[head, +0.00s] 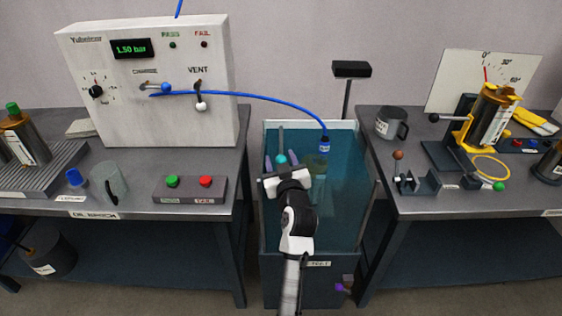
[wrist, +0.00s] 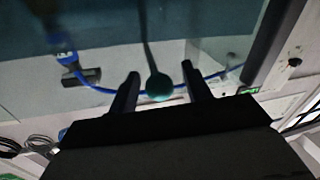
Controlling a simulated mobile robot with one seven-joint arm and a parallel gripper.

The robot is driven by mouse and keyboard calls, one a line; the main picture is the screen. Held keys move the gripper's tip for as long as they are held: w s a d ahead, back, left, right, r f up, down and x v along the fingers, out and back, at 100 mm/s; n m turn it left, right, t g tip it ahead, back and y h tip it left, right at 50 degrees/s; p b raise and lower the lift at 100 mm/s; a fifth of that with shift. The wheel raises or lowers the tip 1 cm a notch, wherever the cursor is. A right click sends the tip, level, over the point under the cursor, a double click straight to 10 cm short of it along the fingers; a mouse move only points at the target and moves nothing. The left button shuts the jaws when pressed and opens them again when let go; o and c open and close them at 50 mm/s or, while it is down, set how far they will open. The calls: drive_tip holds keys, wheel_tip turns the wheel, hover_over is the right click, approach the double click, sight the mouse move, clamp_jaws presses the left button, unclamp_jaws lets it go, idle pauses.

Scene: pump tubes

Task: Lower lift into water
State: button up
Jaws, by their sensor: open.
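The tank of blue-green water (head: 345,205) stands between two benches. A teal ball knob (head: 281,159) on a thin upright rod is at the tank's back left; I take it for the lift's handle. In the wrist view, the knob (wrist: 160,86) shows between the two dark fingers. My gripper (head: 281,163) is open over the tank, its fingers (wrist: 159,72) on either side of the knob. I cannot tell whether they touch it. A brownish tube (head: 317,164) shows in the tank below a blue connector (head: 324,146). The lift's platform is not clear.
A blue hose (head: 250,95) arches from the white control panel (head: 150,80) to the connector. The left bench (head: 135,195) and right bench (head: 425,205) flank the tank closely. A dark-topped post (head: 350,70) stands behind it. My arm crosses the tank's front.

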drive_tip(key=shift+s, duration=0.1)
drive_tip(key=s+d+b, duration=0.2)
drive_tip(key=s+b, duration=0.1)
drive_tip(key=s, duration=1)
drive_tip(key=shift+s+d, duration=0.2)
drive_tip(key=shift+d, duration=0.15)
